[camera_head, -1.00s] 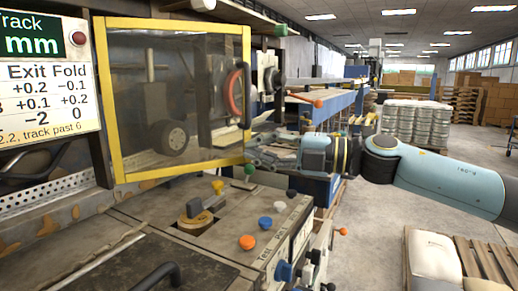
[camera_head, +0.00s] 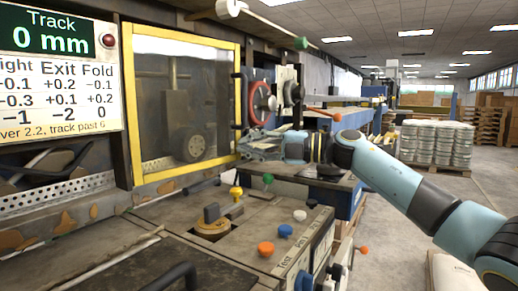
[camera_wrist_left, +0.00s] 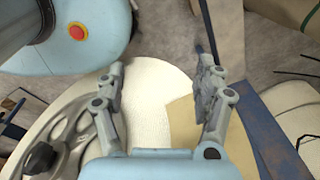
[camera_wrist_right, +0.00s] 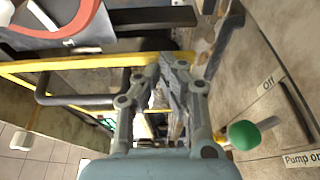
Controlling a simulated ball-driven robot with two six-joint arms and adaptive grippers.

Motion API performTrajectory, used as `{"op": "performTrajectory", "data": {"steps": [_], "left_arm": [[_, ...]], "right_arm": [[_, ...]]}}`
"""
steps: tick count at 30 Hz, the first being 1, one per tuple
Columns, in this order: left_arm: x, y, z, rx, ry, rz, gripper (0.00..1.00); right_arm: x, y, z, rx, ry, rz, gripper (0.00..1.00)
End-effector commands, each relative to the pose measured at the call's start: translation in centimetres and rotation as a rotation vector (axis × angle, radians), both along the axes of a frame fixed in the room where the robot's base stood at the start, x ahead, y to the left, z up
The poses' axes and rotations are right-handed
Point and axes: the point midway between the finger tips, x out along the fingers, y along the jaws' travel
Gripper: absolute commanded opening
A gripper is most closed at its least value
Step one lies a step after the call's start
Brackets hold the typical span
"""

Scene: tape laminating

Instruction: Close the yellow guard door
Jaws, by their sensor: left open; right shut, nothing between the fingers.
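The yellow guard door (camera_head: 237,95) has a yellow frame around a clear pane and stands upright on the machine at the left in the head view. It looks close to the machine face; I cannot tell whether a gap remains. My right gripper (camera_head: 247,146) is shut and empty at the door's lower right edge. In the right wrist view, the right fingertips (camera_wrist_right: 174,62) overlap the door's yellow frame bar (camera_wrist_right: 95,62); I cannot tell whether they touch it. My left gripper (camera_wrist_left: 158,72) is open and empty, outside the head view.
A red handwheel (camera_head: 259,103) sits just right of the door. Knobs, including a yellow one (camera_head: 236,191), a green one (camera_head: 267,179) and an orange one (camera_head: 266,248), stand on the machine top below. A round white surface (camera_wrist_left: 155,85) lies beneath my left gripper.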

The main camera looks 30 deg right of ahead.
Motion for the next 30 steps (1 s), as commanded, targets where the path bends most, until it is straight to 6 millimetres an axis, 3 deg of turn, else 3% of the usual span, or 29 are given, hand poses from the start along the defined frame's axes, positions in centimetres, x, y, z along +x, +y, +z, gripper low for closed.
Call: {"op": "performTrajectory", "data": {"steps": [6, 20, 23, 30], "left_arm": [[-0.1, 0.0, 0.0, 0.000, 0.002, 0.000, 0.71], [-0.5, 0.1, 0.0, 0.001, 0.007, 0.001, 0.71], [-0.4, 0.1, 0.0, 0.001, 0.006, 0.001, 0.71], [-0.3, 0.0, 0.0, 0.000, 0.005, 0.000, 0.71]], "right_arm": [[0.8, 0.1, 0.0, -0.001, 0.000, -0.001, 0.00], [0.6, -0.1, -0.1, -0.003, 0.000, -0.002, 0.00], [-0.1, -0.8, -0.2, -0.005, 0.001, -0.002, 0.00], [-3.9, -4.5, -0.2, -0.010, 0.004, -0.002, 0.00]]}}
